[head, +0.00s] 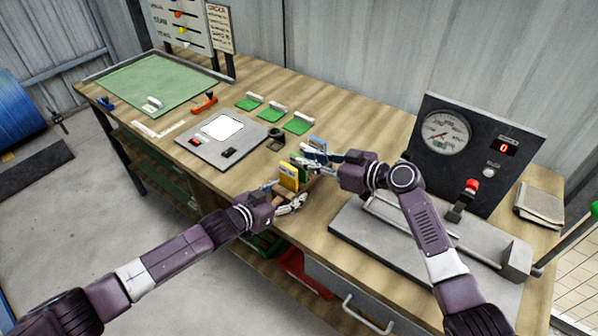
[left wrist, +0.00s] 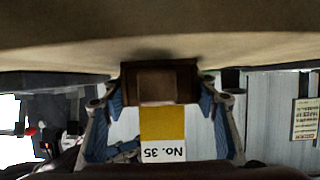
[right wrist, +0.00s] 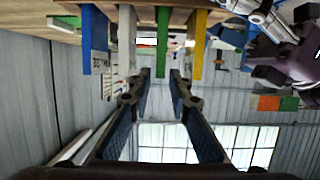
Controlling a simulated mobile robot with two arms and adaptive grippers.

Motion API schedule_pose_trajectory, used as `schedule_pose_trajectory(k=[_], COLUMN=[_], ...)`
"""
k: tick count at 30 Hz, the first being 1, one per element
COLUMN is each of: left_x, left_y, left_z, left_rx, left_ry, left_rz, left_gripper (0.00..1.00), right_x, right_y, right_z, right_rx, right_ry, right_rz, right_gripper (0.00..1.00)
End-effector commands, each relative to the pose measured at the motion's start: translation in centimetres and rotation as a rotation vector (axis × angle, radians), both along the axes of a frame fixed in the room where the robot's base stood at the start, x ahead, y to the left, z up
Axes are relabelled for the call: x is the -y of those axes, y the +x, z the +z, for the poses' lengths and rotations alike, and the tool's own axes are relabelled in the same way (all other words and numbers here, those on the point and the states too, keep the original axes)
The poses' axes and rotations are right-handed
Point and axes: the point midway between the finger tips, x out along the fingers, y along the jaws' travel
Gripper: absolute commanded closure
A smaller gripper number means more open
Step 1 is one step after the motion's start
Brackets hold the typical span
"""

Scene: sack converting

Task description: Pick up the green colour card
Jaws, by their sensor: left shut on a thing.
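The green card (right wrist: 162,38) stands on edge between a white card (right wrist: 126,38) and a yellow card (right wrist: 198,45) in the right wrist view, with a blue card (right wrist: 94,40) farther left. My right gripper (right wrist: 159,76) is open and empty, its fingertips on either side of the green card's near edge. My left gripper (left wrist: 158,88) is shut on the brown wooden card holder (left wrist: 160,82). The yellow card's label in the left wrist view (left wrist: 163,150) reads "No. 35".
A grey plate with a white panel (head: 222,127) and several green pads with white blocks (head: 297,125) lie left of the holder. A grey press with a dial gauge (head: 445,135) stands to the right. The bench's front edge runs close by the holder.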

Motion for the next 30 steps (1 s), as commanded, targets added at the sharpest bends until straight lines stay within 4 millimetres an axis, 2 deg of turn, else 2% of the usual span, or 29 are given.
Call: schedule_pose_trajectory(k=[7, 17, 23, 30], left_x=[0.0, 0.0, 0.0, 0.0], left_y=[0.0, 0.0, 0.0, 0.0], left_z=[0.0, 0.0, 0.0, 0.0], left_rx=[0.001, -0.001, -0.001, -0.001], left_ry=[0.001, 0.001, 0.001, 0.001], left_rz=[0.000, 0.000, 0.000, 0.000], left_gripper=[0.74, 0.74, 0.74, 0.74], right_x=[-2.4, -2.9, -2.9, -2.9], right_y=[1.8, 2.1, 2.1, 2.1], right_z=[-1.0, -1.3, -1.3, -1.3], right_rx=[0.000, 0.000, 0.000, 0.000], right_ry=[0.002, 0.000, 0.000, 0.000], right_rz=[0.001, 0.000, 0.000, 0.000], right_gripper=[0.82, 0.82, 1.00, 1.00])
